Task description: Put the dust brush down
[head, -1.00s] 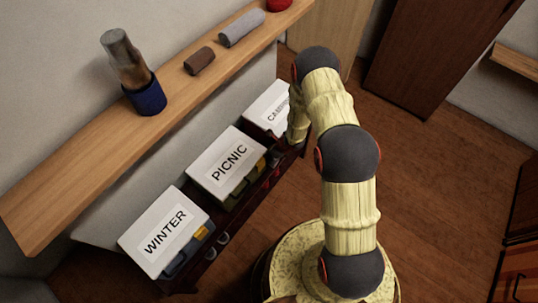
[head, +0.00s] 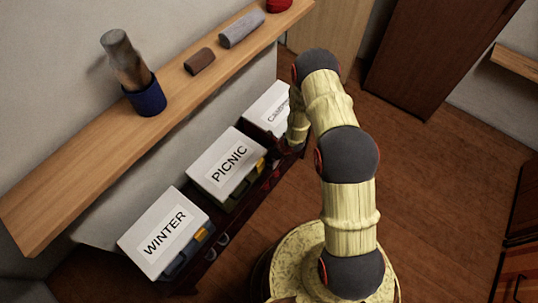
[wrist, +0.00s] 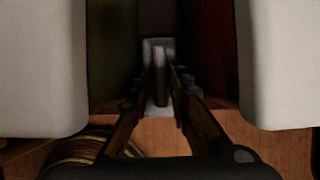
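In the wrist view, my gripper (wrist: 160,72) reaches into the dark gap between two white-lidded boxes. Its two fingers close in on the sides of a narrow grey bar, which appears to be the handle of the dust brush (wrist: 161,86). A paler grey part shows behind and below that bar. The view is dim, so the brush's full shape and what it touches are unclear. In the head view, my arm hides the gripper near the CAMPING box (head: 267,108), and the brush cannot be made out there.
The PICNIC box (head: 225,168) and WINTER box (head: 165,232) stand in a row with the CAMPING box below a wooden shelf (head: 60,200). The shelf bears a blue cup with a brown-grey item (head: 148,97), a brown piece (head: 199,61) and a grey roll (head: 241,29). Open wooden floor lies right.

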